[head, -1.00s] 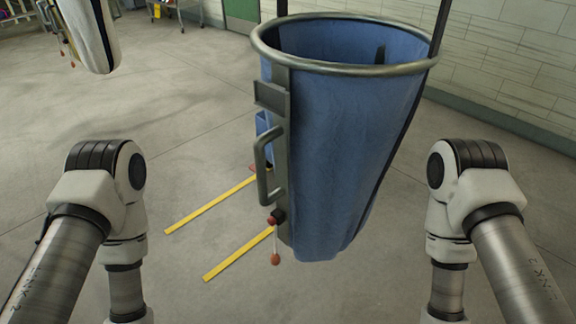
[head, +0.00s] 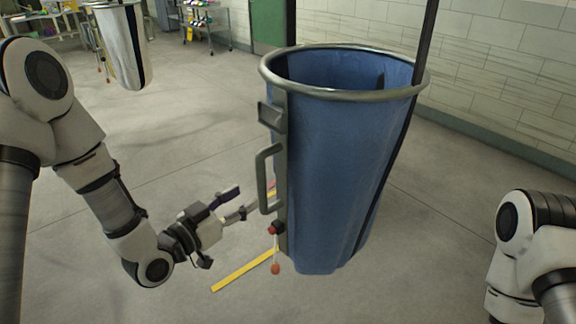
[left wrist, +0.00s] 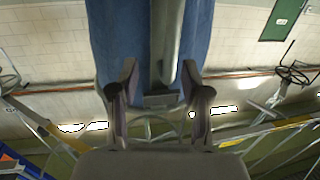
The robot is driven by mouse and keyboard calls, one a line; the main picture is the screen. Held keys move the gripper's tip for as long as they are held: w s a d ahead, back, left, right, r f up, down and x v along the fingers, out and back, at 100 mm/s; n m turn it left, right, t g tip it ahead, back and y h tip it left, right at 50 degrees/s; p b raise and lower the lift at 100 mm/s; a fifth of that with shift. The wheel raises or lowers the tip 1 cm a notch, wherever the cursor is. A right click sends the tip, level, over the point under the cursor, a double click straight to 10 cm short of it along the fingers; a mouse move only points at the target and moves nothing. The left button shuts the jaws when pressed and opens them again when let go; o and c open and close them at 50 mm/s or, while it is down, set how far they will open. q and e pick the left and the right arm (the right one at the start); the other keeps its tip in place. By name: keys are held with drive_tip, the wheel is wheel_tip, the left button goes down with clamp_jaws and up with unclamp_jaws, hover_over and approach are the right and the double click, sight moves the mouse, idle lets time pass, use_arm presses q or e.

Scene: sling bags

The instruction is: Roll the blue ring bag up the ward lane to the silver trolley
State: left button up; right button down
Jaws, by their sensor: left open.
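The blue ring bag (head: 335,160) hangs upright in the middle of the head view, its mouth held by a metal ring (head: 345,92). A grey looped handle (head: 263,180) stands out from its left side. My left gripper (head: 243,199) is open, its fingertips just left of the handle. In the left wrist view the handle (left wrist: 168,50) shows between the two spread fingers (left wrist: 157,80); I cannot tell whether they touch it. A silver trolley (head: 206,22) stands far back. My right gripper is out of view.
Yellow strips (head: 245,270) lie on the floor by the blue bag. A tiled wall (head: 500,85) runs along the right. The grey floor between the bags is open.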

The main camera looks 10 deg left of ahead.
sight(258, 173)
use_arm(q)
drive_tip(key=w, duration=0.2)
drive_tip(key=w+d+r+p, duration=0.1)
drive_tip(key=w, duration=0.1)
drive_tip(key=w+d+r, duration=0.1)
drive_tip(key=w, duration=0.2)
drive_tip(key=shift+w+d+r+p, duration=0.1)
drive_tip(key=shift+d+p, duration=0.1)
drive_tip(key=shift+p, duration=0.2)
drive_tip(key=shift+w+d, duration=0.1)
drive_tip(key=shift+w, duration=0.15)
drive_tip(key=shift+w+a+f+t, duration=0.2)
drive_tip(key=shift+w+f+t, duration=0.05)
drive_tip(key=shift+t, duration=0.05)
drive_tip(key=shift+d+r, duration=0.1)
clamp_jaws()
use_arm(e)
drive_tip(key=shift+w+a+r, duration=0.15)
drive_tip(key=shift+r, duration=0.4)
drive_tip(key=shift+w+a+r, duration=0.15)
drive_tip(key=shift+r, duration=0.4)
